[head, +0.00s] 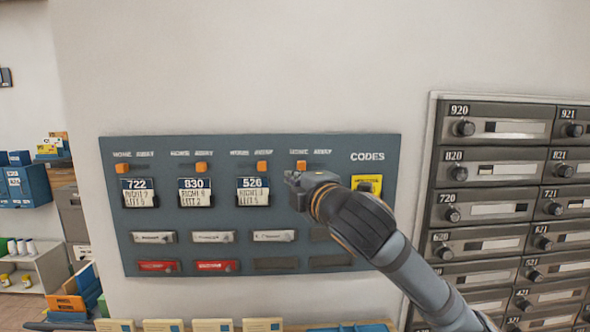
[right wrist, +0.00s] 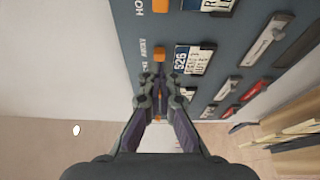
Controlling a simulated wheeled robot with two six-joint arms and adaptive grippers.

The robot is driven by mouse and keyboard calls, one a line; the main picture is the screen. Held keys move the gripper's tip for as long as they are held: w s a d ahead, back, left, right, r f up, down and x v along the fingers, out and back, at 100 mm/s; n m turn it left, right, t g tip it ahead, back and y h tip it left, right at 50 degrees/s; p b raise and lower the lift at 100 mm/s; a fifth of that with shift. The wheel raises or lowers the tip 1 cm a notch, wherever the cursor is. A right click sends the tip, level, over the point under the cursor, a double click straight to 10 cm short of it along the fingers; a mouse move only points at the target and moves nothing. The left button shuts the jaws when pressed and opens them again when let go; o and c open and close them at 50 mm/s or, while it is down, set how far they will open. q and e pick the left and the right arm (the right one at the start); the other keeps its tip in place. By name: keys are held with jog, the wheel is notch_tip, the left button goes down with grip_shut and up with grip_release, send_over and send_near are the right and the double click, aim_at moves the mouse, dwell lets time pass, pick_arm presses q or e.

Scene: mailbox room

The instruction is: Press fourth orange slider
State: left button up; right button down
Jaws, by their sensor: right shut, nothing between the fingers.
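The blue-grey wall panel (head: 220,148) carries a row of orange sliders. The fourth orange slider (head: 301,164) is at the left end of its track, just above my right gripper. My right gripper (head: 291,178) is shut and empty, its tips close to the panel below that slider; I cannot tell whether they touch. My left gripper is out of view.
The first slider (head: 121,168) is at the left and the second slider (head: 201,166) at the right of their tracks. A yellow codes tag (head: 367,182) is partly behind my arm. Grey mailboxes (head: 495,170) stand at the right. Bare wall is above the panel.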

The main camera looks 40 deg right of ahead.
aim_at(301, 165)
jog(key=p+x, duration=0.5)
jog(key=x, duration=0.4)
jog(key=shift+w+r+p, duration=0.15)
jog(key=shift+w+p, duration=0.25)
jog(key=shift+s+d+f+b, duration=0.1)
jog(key=shift+d+f+b, duration=0.1)
jog(key=shift+d+b, duration=0.15)
jog(key=shift+s+d, duration=0.4)
jog(key=shift+d, duration=0.15)
jog(key=shift+s+d+f, duration=0.1)
jog(key=shift+s+d, duration=0.1)
jog(key=shift+d, duration=0.1)
jog(key=shift+s+d+b, duration=0.4)
jog(key=shift+d+b, duration=0.15)
jog(key=shift+b, duration=0.05)
